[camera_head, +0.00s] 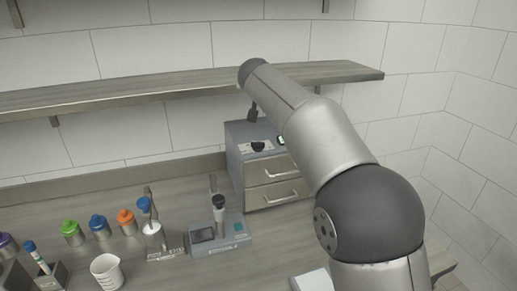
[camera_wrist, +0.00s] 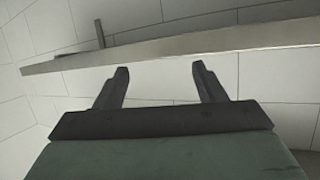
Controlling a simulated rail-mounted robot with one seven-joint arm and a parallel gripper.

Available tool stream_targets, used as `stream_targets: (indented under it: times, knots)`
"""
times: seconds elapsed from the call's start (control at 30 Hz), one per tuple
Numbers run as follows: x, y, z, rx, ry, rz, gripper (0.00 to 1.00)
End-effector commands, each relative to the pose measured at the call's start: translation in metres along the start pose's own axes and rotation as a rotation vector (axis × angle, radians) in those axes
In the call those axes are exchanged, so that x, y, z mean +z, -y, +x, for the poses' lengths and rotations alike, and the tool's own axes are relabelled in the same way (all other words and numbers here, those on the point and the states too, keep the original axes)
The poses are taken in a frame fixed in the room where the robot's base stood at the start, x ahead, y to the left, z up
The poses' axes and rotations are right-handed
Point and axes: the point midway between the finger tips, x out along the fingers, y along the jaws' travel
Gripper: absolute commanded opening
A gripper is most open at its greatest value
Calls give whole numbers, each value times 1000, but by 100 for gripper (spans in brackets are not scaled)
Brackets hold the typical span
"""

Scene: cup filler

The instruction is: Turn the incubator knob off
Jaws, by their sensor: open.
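A grey box with two drawers (camera_head: 272,187) stands on the counter against the back wall; I take it for the incubator. A dark round knob (camera_head: 258,147) sits on its top panel, beside a small lit display (camera_head: 281,141) partly hidden by my arm. The knob's setting is too small to read. My gripper (camera_head: 252,116) is above the box, near its back, and appears apart from the knob. In the wrist view my gripper (camera_wrist: 159,72) has its two fingers spread with nothing between them. The knob is not visible in the wrist view.
A wall shelf (camera_head: 180,85) runs behind and above the box; its edge (camera_wrist: 190,42) crosses the wrist view beyond my fingers. A small grey device (camera_head: 220,238) holding a vial, several coloured-cap bottles (camera_head: 98,224) and a beaker (camera_head: 107,271) stand left of my arm.

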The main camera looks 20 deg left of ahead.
Motion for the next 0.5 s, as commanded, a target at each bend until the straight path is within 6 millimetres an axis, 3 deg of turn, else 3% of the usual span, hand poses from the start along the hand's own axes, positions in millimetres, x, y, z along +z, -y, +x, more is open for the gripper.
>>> stream_targets:
  times: [0.03,0.1,0.2,0.33,0.5]
  knots:
    - [27,9,-17,32,95,12,64]
    - [56,16,-40,72,221,18,64]
    - [87,22,-66,106,355,14,64]
    - [105,25,-81,125,439,7,64]
    - [113,23,-68,130,451,7,64]
